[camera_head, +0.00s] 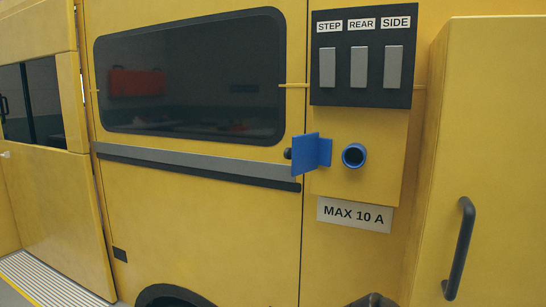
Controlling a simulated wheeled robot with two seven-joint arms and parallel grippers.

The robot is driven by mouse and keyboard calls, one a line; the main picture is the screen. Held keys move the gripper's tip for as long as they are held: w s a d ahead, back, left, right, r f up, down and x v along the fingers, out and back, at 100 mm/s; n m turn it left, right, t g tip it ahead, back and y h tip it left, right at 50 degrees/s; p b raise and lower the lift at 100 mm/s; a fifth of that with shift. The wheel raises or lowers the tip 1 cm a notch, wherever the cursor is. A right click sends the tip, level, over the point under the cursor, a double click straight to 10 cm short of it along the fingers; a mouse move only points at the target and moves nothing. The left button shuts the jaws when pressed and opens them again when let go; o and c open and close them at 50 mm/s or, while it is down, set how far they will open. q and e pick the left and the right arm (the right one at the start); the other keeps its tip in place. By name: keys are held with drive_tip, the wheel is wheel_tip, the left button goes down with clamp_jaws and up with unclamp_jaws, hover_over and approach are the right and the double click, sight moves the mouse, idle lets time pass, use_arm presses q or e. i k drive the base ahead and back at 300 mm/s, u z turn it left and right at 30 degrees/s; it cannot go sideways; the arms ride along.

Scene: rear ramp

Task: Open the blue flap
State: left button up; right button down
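The blue flap (306,155) is on the yellow panel right of the window. It stands swung out to the left, away from the round blue-rimmed socket (354,155), whose dark opening is uncovered. A small dark round knob (288,154) shows just left of the flap's edge. I see nothing touching the flap. Neither of my grippers can be made out in this view.
A black panel with three grey switches (359,67) labelled STEP, REAR and SIDE is above the socket. A MAX 10 A label (354,214) is below. A yellow cabinet with a black handle (460,248) stands right. A small dark object (372,300), unclear, is cut off at the bottom.

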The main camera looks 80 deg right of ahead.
sight(308, 151)
drive_tip(key=k, duration=0.75)
drive_tip(key=z, duration=1.2)
drive_tip(key=i, duration=0.5)
drive_tip(key=u, duration=0.05)
